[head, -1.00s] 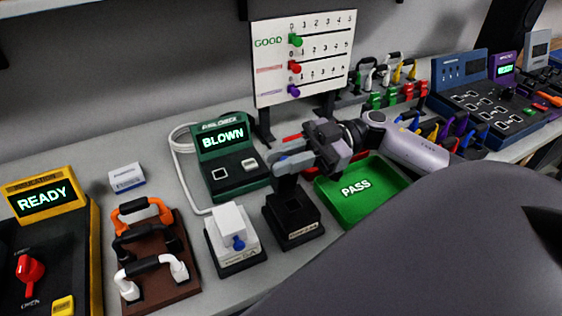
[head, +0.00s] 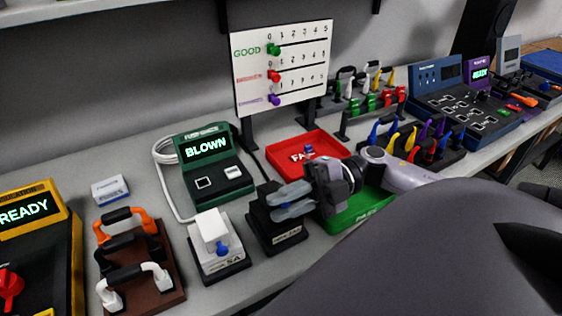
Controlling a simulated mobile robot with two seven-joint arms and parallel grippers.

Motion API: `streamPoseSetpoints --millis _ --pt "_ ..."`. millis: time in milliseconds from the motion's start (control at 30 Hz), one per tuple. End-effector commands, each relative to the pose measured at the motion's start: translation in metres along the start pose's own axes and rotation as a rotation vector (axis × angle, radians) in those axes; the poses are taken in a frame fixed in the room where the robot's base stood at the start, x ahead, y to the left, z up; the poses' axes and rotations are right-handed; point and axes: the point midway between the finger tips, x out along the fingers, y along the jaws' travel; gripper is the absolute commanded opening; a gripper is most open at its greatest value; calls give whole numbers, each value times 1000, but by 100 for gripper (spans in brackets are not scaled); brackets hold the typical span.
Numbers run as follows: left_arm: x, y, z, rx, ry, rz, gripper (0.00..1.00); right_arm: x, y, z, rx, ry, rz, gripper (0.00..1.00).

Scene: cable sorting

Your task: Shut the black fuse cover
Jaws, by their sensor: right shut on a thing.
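The black fuse holder (head: 282,238) stands on the bench beside the white fuse holder. Its black fuse cover (head: 262,206) shows at the top left of the holder, partly hidden by my fingers. My right gripper (head: 282,203) reaches in from the right with its grey fingers at the cover and is shut on it. I cannot tell whether the cover is fully down. My left gripper is not in view.
The white fuse holder (head: 214,231) stands close on the left. The green tester (head: 209,168) reads BLOWN. A red tray (head: 284,147) holding a blue fuse lies behind, and a green tray (head: 358,211) lies under my right wrist. A handle rack (head: 165,262) is at left.

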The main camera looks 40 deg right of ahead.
Motion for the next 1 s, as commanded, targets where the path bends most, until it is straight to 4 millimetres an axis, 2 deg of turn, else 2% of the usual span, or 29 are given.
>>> streamPoseSetpoints --millis 200,433,1000 --pt "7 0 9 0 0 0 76 0 -15 -1 -164 0 2 0" --pt "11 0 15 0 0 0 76 0 -24 -1 -279 0 1 0" --pt "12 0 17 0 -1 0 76 0 -28 -1 -339 -1 0 0"
